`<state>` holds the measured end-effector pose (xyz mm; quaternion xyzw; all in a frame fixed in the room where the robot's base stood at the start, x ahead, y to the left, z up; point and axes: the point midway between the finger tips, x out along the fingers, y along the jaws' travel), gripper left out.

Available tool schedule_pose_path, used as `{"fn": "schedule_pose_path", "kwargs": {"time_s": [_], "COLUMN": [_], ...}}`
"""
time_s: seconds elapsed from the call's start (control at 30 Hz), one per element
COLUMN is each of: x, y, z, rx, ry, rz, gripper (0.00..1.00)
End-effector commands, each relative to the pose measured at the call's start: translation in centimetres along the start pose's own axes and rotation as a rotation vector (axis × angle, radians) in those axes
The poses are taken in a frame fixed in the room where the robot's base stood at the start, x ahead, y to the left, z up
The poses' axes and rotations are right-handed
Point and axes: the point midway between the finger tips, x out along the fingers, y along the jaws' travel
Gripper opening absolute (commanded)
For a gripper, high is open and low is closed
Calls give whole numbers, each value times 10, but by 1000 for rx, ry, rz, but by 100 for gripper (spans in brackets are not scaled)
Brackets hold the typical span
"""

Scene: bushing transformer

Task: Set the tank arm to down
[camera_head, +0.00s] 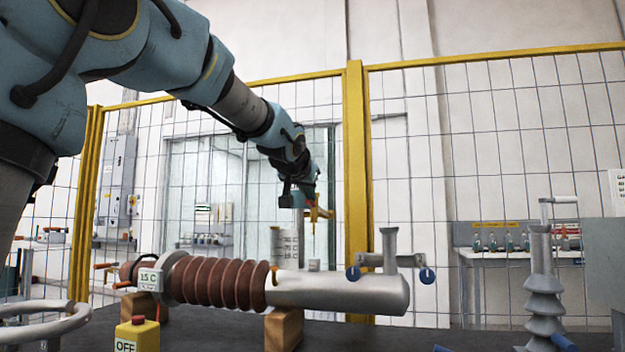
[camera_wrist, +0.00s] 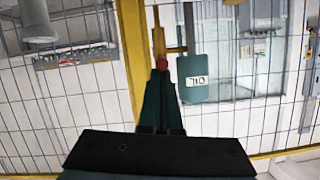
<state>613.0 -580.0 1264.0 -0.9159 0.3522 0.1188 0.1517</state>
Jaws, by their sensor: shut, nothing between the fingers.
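My gripper (camera_wrist: 160,78) is shut and empty, its green fingers pointing away in the wrist view. A small red tip (camera_wrist: 162,62) shows right at the fingertips; I cannot tell whether they touch. It seems to end a short yellow arm (camera_wrist: 158,40), which I take for the tank arm. A teal plate (camera_wrist: 195,78) with an upside-down label, seemingly "OIL", hangs beside it. In the head view a yellow piece (camera_head: 320,213) shows by my gripper (camera_head: 309,204), behind the grey cylinder. The arm's exact setting is unclear.
A brown ribbed bushing (camera_head: 218,283) with a grey cylinder (camera_head: 340,293) lies on wooden blocks (camera_head: 283,329). A yellow OFF box (camera_head: 137,335) is at front left. A grey ribbed insulator (camera_head: 541,285) stands at right. Yellow-framed mesh fencing (camera_head: 355,180) runs behind.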

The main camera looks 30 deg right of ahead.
Motion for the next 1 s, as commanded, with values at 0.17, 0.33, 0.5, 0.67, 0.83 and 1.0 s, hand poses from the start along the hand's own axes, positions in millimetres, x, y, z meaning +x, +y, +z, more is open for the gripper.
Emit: {"fn": "schedule_pose_path", "kwargs": {"time_s": [0.17, 0.33, 0.5, 0.67, 0.83, 1.0], "x": [4, 4, 2, 2, 2, 1], "y": [4, 4, 4, 4, 4, 3], "z": [15, 20, 19, 17, 18, 13], "rx": [-1, -3, -4, -3, -3, -4], "ry": [34, 59, 72, 73, 72, 72], "rz": [-6, -10, -13, -13, -13, -13], "gripper": [0, 0, 0, 0, 0, 0]}}
